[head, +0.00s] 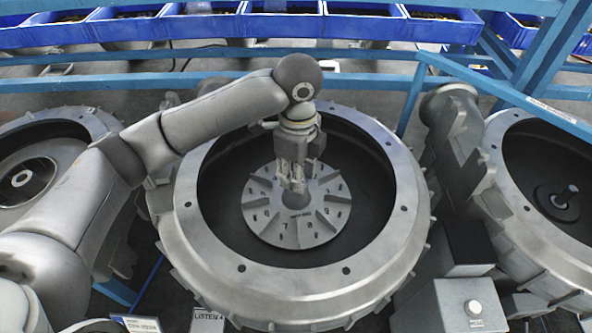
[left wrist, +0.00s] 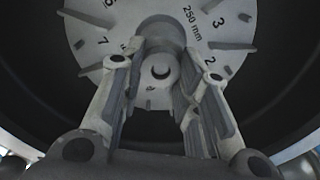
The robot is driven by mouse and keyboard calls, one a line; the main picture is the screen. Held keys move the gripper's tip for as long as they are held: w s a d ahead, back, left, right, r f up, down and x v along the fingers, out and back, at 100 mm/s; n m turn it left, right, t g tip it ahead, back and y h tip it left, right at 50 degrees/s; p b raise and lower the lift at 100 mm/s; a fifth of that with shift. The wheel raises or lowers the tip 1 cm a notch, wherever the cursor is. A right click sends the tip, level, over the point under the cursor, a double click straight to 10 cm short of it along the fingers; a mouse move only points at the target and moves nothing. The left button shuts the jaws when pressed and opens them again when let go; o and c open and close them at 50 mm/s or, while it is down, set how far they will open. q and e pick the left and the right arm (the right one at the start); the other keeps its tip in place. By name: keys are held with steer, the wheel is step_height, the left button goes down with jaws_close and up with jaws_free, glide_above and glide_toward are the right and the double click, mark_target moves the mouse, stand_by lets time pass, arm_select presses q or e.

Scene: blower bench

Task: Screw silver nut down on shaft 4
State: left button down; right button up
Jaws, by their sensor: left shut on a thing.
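A pale grey numbered impeller disc (head: 268,222) lies flat in the middle round housing (head: 200,245); its marked face also shows in the left wrist view (left wrist: 232,32). My left gripper (head: 292,186) points down at the disc's hub. In the left wrist view its two fingers (left wrist: 160,68) are shut on a round grey piece at the hub, which I take as the silver nut (left wrist: 160,82). A dark round shaft end shows in its middle. The fingers hide the nut's sides, so I cannot tell how low it sits. My right gripper is not in view.
A right housing (head: 507,232) has a bare upright shaft (head: 567,195). A grey box with a pale button (head: 473,308) stands at front right. Blue bins (head: 210,28) and blue rails line the back.

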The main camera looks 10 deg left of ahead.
arm_select(q)
steer(key=m, duration=0.7)
steer(key=shift+s+f, duration=0.1)
steer(key=c, duration=1.4)
jaws_free()
steer(key=shift+d, duration=0.15)
